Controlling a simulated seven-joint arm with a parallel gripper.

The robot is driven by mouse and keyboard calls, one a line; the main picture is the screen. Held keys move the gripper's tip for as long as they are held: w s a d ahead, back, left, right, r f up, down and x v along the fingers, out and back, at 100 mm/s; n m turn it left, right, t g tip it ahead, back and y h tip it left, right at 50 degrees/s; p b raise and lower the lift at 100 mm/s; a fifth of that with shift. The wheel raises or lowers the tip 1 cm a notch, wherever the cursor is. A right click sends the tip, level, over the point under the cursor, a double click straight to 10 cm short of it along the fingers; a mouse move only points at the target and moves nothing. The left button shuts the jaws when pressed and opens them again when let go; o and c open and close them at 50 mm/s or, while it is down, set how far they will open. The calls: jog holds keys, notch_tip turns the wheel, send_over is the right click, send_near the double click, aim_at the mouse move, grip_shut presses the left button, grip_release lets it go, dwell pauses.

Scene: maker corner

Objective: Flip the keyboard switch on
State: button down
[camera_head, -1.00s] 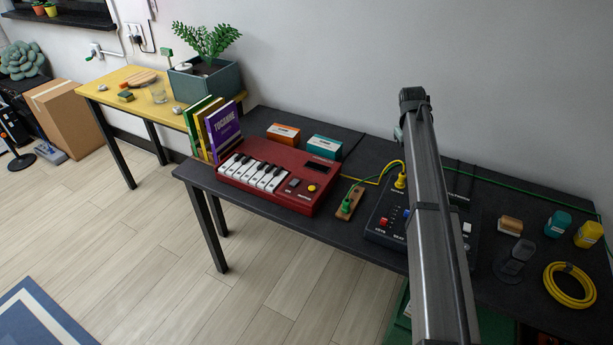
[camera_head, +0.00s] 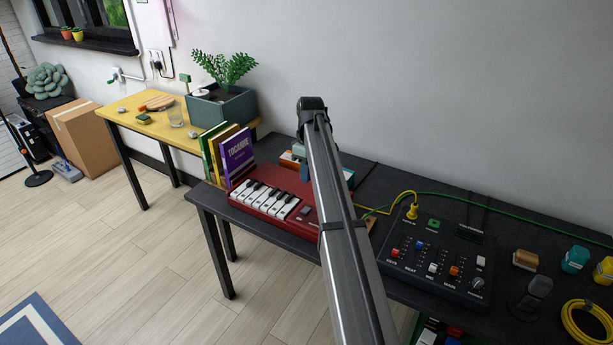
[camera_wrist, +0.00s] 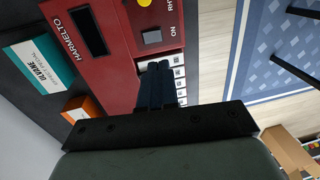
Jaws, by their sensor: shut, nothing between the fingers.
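The red keyboard (camera_head: 258,207) lies on the dark table, partly hidden by my arm in the head view. It also fills the upper middle of the wrist view (camera_wrist: 118,88). Its grey square switch (camera_wrist: 152,37) sits beside the printed word ON; it also shows next to my arm in the head view (camera_head: 305,211). My gripper (camera_wrist: 159,66) is shut and empty, its dark fingertips over the white keys at the end nearest the switch. The tips appear close to the switch; I cannot tell their height above it. In the head view my arm mostly hides the fingers.
Upright books (camera_head: 233,154) stand at the keyboard's left end. A teal box (camera_wrist: 39,65) and an orange box (camera_wrist: 82,108) lie behind it. A mixer (camera_head: 452,257) with cables is to the right. The table's front edge is close to the keys.

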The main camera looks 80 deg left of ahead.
aim_at(303, 212)
jog(key=f, duration=0.7)
jog(key=s+d+f, duration=0.1)
jog(key=f, duration=0.3)
jog(key=shift+f, duration=0.25)
